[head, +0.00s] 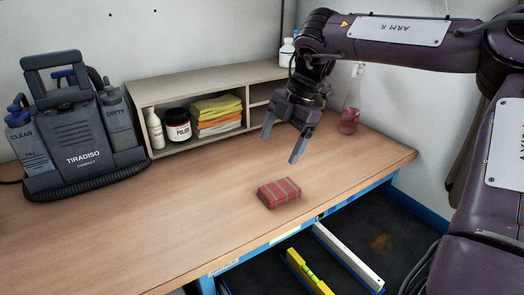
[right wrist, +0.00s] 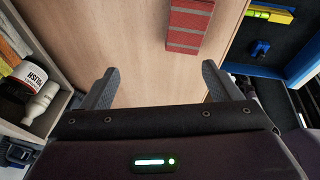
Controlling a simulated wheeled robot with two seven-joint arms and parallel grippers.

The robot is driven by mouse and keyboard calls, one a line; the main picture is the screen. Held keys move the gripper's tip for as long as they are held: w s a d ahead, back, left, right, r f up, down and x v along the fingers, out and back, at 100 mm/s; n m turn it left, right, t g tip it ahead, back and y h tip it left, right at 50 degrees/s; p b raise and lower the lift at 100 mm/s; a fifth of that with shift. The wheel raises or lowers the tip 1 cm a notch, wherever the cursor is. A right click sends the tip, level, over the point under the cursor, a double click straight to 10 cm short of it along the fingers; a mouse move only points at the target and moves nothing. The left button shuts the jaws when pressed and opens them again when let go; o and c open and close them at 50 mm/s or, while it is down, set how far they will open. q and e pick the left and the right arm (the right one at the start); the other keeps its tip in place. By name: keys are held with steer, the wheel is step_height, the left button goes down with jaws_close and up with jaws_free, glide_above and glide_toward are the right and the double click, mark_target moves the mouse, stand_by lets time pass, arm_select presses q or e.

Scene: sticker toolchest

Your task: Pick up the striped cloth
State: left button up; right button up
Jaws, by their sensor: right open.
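The striped cloth (head: 279,192) is a folded red bundle with pale stripes, lying flat on the wooden bench near its front edge. In the right wrist view the cloth (right wrist: 189,24) shows at the top, ahead of the fingers and a little right of centre. My right gripper (head: 284,145) is open and empty, above the bench and behind the cloth in the head view. Its two fingers also show in the right wrist view (right wrist: 158,88), apart from the cloth with bare wood between them. My left gripper is not in view.
A wooden shelf (head: 200,85) at the back holds a polish jar (head: 177,124), a white bottle and folded cloths (head: 217,115). A grey extractor machine (head: 80,135) stands left. A spray bottle (head: 350,115) stands right. An open drawer below holds a yellow level (head: 308,272). The bench around the cloth is clear.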

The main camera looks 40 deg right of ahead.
mark_target(280, 187)
steer(key=s+f+m, duration=0.1)
steer(key=s+f+m+g, duration=0.1)
steer(key=f, duration=0.1)
steer(key=shift+s+a+f, duration=0.1)
steer(key=shift+s+a, duration=0.05)
steer(key=shift+s, duration=0.2)
steer(key=x, duration=0.2)
steer(key=p+x, duration=0.1)
steer(key=x, duration=0.2)
steer(key=d+p+x, duration=0.1)
steer(key=x, duration=0.1)
steer(key=shift+f, duration=0.35)
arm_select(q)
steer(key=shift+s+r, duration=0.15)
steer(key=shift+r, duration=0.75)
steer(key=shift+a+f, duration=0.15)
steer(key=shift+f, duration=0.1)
arm_select(e)
steer(key=shift+f, duration=0.25)
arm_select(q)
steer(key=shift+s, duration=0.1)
arm_select(e)
steer(key=shift+c, duration=0.4)
steer(key=c, duration=1)
